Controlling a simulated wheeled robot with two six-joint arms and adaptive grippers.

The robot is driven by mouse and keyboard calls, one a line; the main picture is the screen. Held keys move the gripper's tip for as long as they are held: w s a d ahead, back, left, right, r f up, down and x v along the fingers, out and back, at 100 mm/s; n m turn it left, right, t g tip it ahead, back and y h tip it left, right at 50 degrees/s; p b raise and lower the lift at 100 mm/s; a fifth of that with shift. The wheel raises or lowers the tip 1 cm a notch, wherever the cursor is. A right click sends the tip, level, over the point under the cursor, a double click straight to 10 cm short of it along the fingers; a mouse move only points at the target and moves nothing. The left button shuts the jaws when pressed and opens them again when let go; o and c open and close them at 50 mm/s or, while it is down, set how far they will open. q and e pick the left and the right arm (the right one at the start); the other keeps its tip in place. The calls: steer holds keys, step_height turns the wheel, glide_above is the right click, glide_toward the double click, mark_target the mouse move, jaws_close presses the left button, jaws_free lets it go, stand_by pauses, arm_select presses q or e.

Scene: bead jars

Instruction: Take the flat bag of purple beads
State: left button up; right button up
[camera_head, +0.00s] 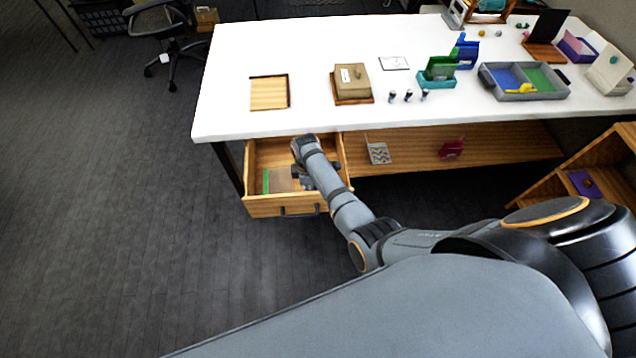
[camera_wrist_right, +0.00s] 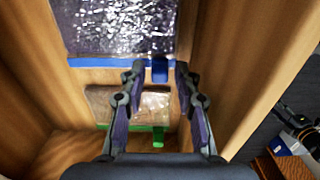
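The flat bag of purple beads (camera_wrist_right: 115,25) is dark and shiny in the right wrist view, with a blue strip (camera_wrist_right: 105,62) along its near edge and a blue tab (camera_wrist_right: 160,70) on the strip. It lies in the open wooden drawer (camera_head: 275,207). My right gripper (camera_wrist_right: 158,76) is open, its fingertips on either side of the blue tab; I cannot tell whether they touch it. In the head view my right gripper (camera_head: 303,178) is inside the drawer, and the purple bag is not clearly visible there. My left gripper is not in view.
Another flat bag (camera_head: 280,180), clear to brownish with a green strip, lies in the drawer. Drawer walls stand close on both sides of my right gripper. The white tabletop (camera_head: 230,100) above holds a tan box (camera_head: 353,82), trays and several small items.

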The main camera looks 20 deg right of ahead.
steer(key=shift+f, duration=0.5)
steer(key=shift+c, duration=0.4)
jaws_close()
steer(key=shift+r, duration=0.2)
step_height(320, 180, up, 18)
steer(key=p, duration=1.9)
